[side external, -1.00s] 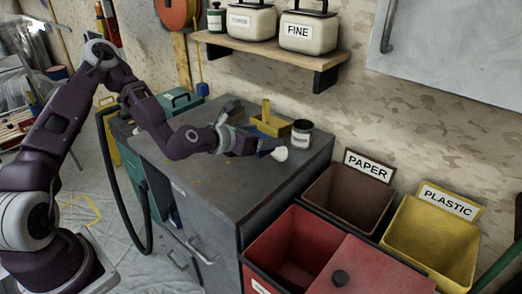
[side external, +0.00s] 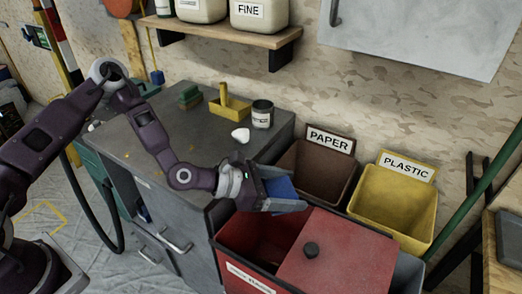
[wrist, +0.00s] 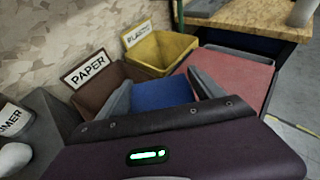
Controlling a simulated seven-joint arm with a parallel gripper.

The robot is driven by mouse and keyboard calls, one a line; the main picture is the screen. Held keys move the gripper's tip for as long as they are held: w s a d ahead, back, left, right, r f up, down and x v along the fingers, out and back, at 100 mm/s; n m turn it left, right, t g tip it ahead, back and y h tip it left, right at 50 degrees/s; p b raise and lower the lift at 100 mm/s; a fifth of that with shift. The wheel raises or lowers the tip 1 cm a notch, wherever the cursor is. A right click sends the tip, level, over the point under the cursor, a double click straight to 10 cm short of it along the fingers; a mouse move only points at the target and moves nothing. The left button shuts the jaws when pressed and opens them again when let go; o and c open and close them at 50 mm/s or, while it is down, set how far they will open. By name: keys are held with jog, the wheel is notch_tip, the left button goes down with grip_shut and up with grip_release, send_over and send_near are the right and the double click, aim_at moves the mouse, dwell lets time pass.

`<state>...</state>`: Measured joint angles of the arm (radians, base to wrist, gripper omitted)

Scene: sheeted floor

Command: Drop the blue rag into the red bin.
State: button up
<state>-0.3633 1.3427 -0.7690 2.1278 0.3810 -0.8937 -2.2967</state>
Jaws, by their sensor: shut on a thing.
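The blue rag (side external: 281,188) is between the fingers of my gripper (side external: 294,190), which is shut on it. In the side view, rag and gripper appear above the back of the red bin (side external: 240,248), close to the brown bin's front edge. The red bin's left part is open, and a red lid (side external: 340,258) with a dark knob covers its right part. In the wrist view, the rag (wrist: 162,96) fills the gap between the fingers, and the red lid (wrist: 235,74) shows beyond the right finger. The gripper hides the red bin's opening there.
The brown PAPER bin (side external: 299,190) and yellow PLASTIC bin (side external: 390,232) stand behind the red bin. A grey cabinet (side external: 165,165) to the left carries a white lump (side external: 241,135), a tin (side external: 262,114) and a yellow tray (side external: 230,109). A shelf is above.

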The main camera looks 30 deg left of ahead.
jog(key=shift+s+d+f, duration=0.35)
jog(key=shift+s+d, duration=0.05)
jog(key=shift+d, duration=0.15)
jog(key=shift+s+d+f+m+h, duration=0.1)
jog(key=shift+d+f+m+h, duration=0.05)
jog(key=shift+f+m+h, duration=0.15)
jog(key=shift+f, duration=2.65)
jog(key=o, duration=1.4)
jog(key=v, duration=0.7)
jog(key=shift+r, duration=0.15)
jog(key=shift+g, duration=0.3)
